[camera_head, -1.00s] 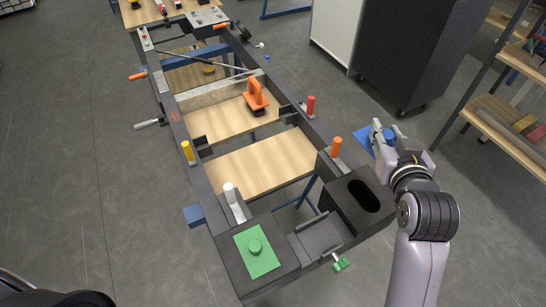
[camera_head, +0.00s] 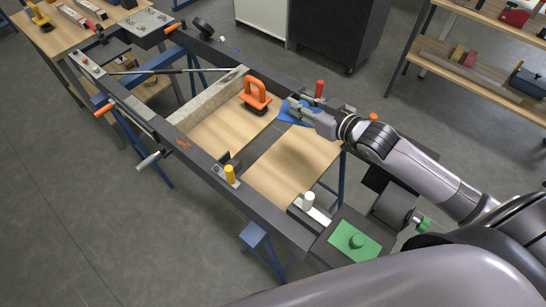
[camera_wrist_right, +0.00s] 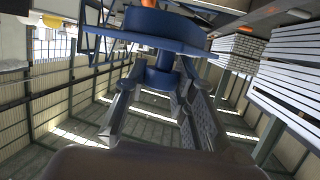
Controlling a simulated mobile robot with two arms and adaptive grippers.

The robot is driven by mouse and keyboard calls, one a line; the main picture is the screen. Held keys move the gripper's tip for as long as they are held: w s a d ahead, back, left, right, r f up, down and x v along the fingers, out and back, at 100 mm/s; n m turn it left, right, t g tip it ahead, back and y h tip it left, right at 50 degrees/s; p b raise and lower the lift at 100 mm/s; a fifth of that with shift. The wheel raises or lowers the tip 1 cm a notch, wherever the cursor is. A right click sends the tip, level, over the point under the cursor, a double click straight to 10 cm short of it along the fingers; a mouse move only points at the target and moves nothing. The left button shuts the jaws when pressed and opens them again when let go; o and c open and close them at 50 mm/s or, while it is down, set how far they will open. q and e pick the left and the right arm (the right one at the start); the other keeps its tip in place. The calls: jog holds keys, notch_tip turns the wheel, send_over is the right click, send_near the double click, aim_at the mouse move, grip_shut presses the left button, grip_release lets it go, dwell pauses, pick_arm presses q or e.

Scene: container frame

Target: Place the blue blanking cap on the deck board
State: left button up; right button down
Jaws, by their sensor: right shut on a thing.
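The blue blanking cap (camera_head: 288,113) is a flat blue plate with a knob. Two light wooden deck boards lie inside the dark frame: a near one (camera_head: 285,170) and a farther one (camera_head: 215,132). I cannot tell whether the cap touches anything beneath it. My left gripper is not in view.
An orange suction handle (camera_head: 256,95) stands on the farther board. A red peg (camera_head: 319,88), a yellow peg (camera_head: 229,174) and a white peg (camera_head: 308,200) rise from the frame. The near board is bare.

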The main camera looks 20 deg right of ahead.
notch_tip(320, 180, down, 20)
dwell(0.5)
jog(key=shift+f+b, duration=0.15)
jog(key=shift+b, duration=0.15)
jog(key=c, duration=1.3)
grip_release()
jog(key=v, duration=0.7)
jog(key=shift+s+d+r, duration=0.15)
jog(key=shift+s+r, duration=0.05)
jog(key=shift+r, duration=0.1)
